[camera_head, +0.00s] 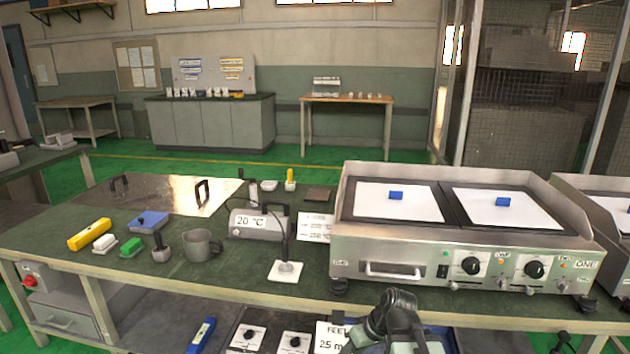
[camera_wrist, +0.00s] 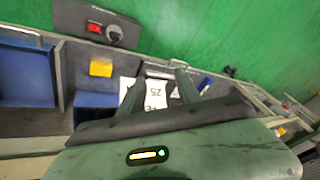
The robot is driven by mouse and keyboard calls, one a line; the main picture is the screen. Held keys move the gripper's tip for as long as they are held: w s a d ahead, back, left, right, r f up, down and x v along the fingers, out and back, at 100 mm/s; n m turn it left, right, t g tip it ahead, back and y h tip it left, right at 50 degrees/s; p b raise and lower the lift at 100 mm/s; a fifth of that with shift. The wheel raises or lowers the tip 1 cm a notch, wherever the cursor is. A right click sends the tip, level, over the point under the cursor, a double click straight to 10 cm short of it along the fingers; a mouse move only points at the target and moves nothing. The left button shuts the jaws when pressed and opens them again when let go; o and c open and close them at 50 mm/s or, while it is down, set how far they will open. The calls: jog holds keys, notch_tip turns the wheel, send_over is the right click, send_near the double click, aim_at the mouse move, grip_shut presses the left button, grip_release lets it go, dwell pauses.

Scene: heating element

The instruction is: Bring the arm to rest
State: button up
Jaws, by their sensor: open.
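My gripper (camera_wrist: 160,84) shows in the wrist view, with its two dark green fingers spread apart and nothing seen held between them. Beyond the fingers is a white card (camera_wrist: 155,93) with printed marks, on a lower surface; I cannot tell how far off it is. In the head view part of my dark arm (camera_head: 396,318) rises at the bottom edge, in front of the bench. It appears apart from the steel griddle (camera_head: 425,262) behind it. My fingertips cannot be made out in the head view.
The green-topped bench (camera_head: 240,283) carries a grey mug (camera_head: 201,245), a "20 °C" box (camera_head: 255,224), a probe on a white base (camera_head: 285,270) and a yellow level (camera_head: 89,234). The griddle has white sheets with blue blocks. A lower shelf holds cards and dials. Green floor is visible beyond.

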jog(key=s+d+f+m+g+h, duration=0.2)
jog(key=s+d+m+h, duration=0.25)
jog(key=d, duration=0.25)
notch_tip(320, 180, up, 31)
jog(key=p, duration=3.1)
jog(key=shift+a+f+m, duration=0.15)
jog(key=shift+m, duration=0.2)
jog(key=shift+s, duration=0.1)
jog(key=shift+c, duration=0.4)
